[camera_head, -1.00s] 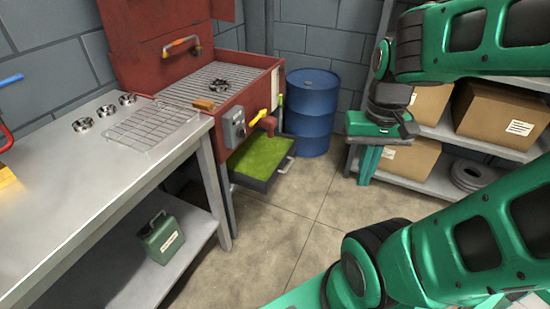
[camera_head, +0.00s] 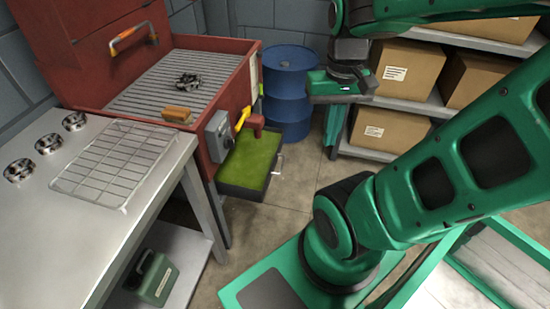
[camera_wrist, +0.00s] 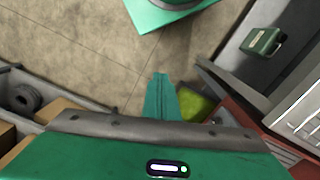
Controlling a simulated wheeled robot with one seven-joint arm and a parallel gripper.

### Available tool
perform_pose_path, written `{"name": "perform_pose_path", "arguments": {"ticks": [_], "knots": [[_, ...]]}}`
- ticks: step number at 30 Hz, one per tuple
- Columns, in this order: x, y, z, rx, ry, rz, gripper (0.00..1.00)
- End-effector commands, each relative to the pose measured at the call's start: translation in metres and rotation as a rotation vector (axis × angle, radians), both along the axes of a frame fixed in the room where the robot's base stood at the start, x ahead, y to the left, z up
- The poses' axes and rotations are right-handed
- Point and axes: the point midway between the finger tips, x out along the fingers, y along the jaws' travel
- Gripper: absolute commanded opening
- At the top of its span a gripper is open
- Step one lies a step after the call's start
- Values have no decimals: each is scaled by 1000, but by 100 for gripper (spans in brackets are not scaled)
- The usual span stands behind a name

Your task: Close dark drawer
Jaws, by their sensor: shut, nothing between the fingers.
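The dark drawer (camera_head: 240,190) sticks out from the lower front of the red cabinet (camera_head: 205,140). Its inside is green, and a pale handle (camera_head: 280,163) is on its outer end. In the wrist view the drawer's green inside (camera_wrist: 197,106) shows right of my fingers, partly hidden by my gripper body. My gripper (camera_head: 331,140) points down with its fingers together and empty. In the head view it is to the right of the drawer, apart from it. The shut green fingers also show in the wrist view (camera_wrist: 160,80).
A metal bench (camera_head: 60,220) with a wire rack (camera_head: 115,165) stands left of the cabinet. A blue barrel (camera_head: 290,85) stands behind the drawer. A shelf with cardboard boxes (camera_head: 408,70) is at the back right. Bare floor (camera_head: 285,195) lies right of the drawer.

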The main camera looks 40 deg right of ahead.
Motion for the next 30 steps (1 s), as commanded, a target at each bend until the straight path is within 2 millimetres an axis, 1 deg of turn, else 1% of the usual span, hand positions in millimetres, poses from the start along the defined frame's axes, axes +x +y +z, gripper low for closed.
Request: {"name": "perform_pose_path", "arguments": {"ticks": [5,6,7,8,11,14,20,24,26,30], "knots": [[0,0,0,0,0,0,0],[-8,0,3,-1,-9,2,0],[-9,-1,4,-2,-14,2,0],[-8,-2,3,-4,-15,3,0],[5,-9,-3,-16,-20,13,0],[29,-22,-16,-32,-33,35,0],[83,-48,-56,-51,-80,83,0],[118,-64,-90,-47,-122,109,0],[132,-71,-106,-43,-144,116,0],[161,-86,-145,-26,-200,123,0]]}}
